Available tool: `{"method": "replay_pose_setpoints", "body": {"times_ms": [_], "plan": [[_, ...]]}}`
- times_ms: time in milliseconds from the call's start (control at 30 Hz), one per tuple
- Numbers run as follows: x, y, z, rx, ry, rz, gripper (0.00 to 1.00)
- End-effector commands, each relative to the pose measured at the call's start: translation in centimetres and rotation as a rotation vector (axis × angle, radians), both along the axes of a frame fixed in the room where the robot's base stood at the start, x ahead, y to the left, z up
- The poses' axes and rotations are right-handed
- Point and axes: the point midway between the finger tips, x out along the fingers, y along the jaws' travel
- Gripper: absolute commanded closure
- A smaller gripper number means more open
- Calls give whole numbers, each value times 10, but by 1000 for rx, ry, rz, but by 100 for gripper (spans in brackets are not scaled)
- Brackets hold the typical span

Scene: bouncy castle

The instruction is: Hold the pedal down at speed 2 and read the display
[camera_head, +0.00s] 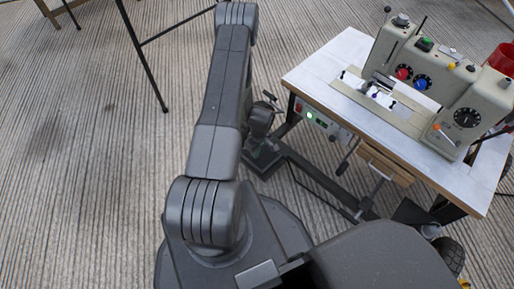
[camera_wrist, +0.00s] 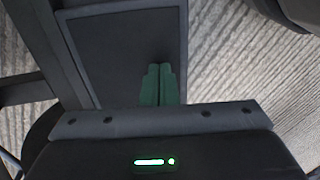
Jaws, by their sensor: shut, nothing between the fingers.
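The pedal (camera_wrist: 110,40) is a dark flat plate with a raised rim in the wrist view. In the head view a dark plate (camera_head: 265,166) shows low under the table's left end, partly hidden by my arm. My gripper (camera_wrist: 159,68) has its green fingers shut together, empty, pointing at the pedal plate. I cannot tell whether the fingertips touch or press it. A control panel (camera_head: 322,122) with a lit green spot and small red parts hangs under the tabletop's front edge. It is too small to read, and I cannot make out a speed value.
The sewing machine (camera_head: 440,80), with red, blue and black dials, stands on the white table (camera_head: 330,62). Dark table bars (camera_head: 325,180) run close to my gripper. A wooden drawer (camera_head: 385,166) hangs under the top. Striped carpet (camera_head: 90,170) is open at the left.

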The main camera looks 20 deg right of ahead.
Motion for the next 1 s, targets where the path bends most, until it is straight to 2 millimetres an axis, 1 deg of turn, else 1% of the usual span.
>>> {"method": "replay_pose_setpoints", "body": {"times_ms": [33,133,567,667,1000], "plan": [[0,0,-4,-1,0,0,100],[0,1,-7,-1,0,0,100],[0,1,-10,0,0,0,100],[-1,3,-14,0,0,0,100],[-4,10,-38,1,1,-1,100]]}}
